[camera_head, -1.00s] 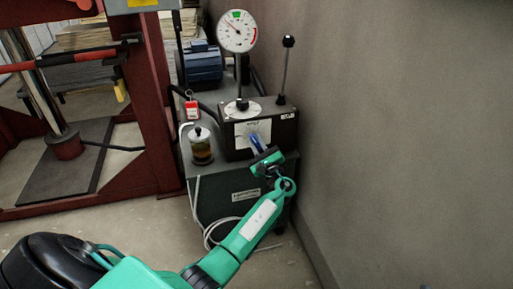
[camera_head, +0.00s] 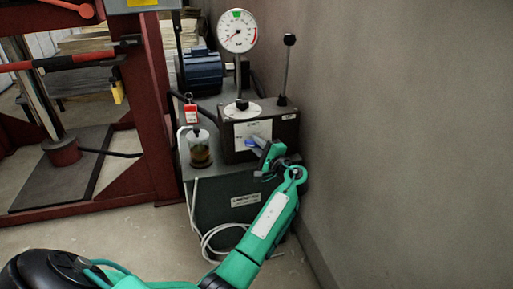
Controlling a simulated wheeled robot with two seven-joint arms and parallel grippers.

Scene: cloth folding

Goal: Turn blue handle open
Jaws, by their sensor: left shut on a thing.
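The blue handle (camera_head: 253,142) sits on the front of a dark control box (camera_head: 233,154). It points to the right and slightly down, and its far end is hidden by my left gripper. The gauge (camera_head: 237,31) stands on a stem above the box. My right gripper is not in view.
A black-knobbed lever (camera_head: 288,70) rises from the box. A jar (camera_head: 200,150) and a red tag (camera_head: 191,113) are to its left. A grey wall (camera_head: 400,130) is close on the right. A red press frame (camera_head: 155,110) stands at left.

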